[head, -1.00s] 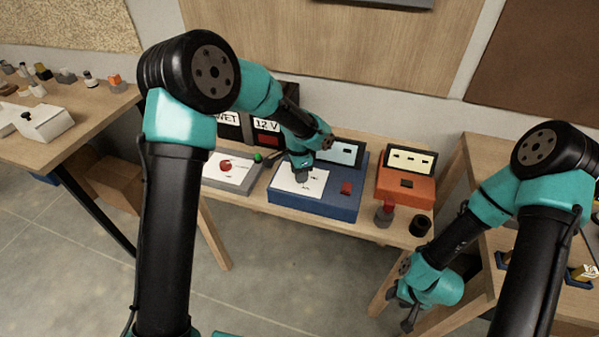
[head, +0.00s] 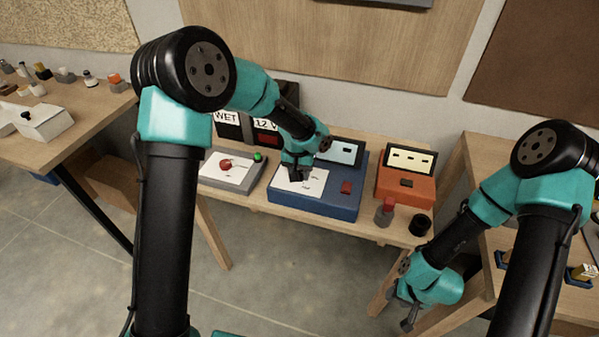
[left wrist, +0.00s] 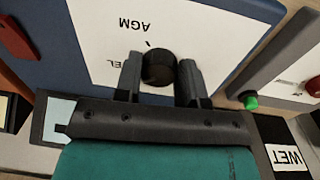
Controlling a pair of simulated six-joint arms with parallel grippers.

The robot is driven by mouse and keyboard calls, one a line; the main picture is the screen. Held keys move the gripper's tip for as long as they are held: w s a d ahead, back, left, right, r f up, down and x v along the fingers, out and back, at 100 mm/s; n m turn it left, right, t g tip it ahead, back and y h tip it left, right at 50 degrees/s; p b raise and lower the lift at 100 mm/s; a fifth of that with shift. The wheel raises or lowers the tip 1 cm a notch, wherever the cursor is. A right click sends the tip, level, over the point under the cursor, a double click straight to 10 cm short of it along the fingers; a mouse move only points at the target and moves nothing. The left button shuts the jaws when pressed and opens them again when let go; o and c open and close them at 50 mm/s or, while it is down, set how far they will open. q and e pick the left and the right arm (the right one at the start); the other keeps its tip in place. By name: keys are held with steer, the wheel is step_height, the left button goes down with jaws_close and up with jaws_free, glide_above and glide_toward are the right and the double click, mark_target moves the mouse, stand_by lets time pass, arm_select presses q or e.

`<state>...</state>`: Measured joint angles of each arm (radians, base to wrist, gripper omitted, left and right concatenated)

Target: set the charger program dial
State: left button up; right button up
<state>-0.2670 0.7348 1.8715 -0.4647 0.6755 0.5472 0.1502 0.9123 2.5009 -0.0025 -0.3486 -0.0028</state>
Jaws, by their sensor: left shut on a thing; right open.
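The blue charger (head: 322,204) stands on the wooden bench with a white label plate (head: 314,186) on its top, a lit screen at the back and a red switch (head: 346,188). The black program dial (left wrist: 159,68) sits on that plate in the left wrist view, with "AGM" and a partly hidden word ending in "EL" printed around it. My left gripper (left wrist: 160,80) is shut on the dial, a finger on each side; it also shows over the plate in the head view (head: 298,177). My right gripper (head: 409,322) is open and empty, low beside the right table, away from the charger.
A grey box with a red knob (head: 226,164) and green button (head: 258,157) stands left of the charger. Black units labelled "WET" (head: 226,118) and "12 V" stand behind. An orange box (head: 405,190), a red-topped grey post (head: 385,212) and a black cup (head: 420,225) are at right.

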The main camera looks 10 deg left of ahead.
arm_select(q)
steer(key=n, duration=0.5)
steer(key=shift+d+n, duration=0.1)
steer(key=shift+n, duration=0.2)
steer(key=n, duration=0.5)
steer(key=shift+n, duration=0.3)
steer(key=o, duration=0.9)
steer(key=r, duration=1.7)
steer(key=shift+s+a+r, duration=0.2)
steer(key=shift+s+a, duration=0.05)
steer(key=shift+s, duration=0.15)
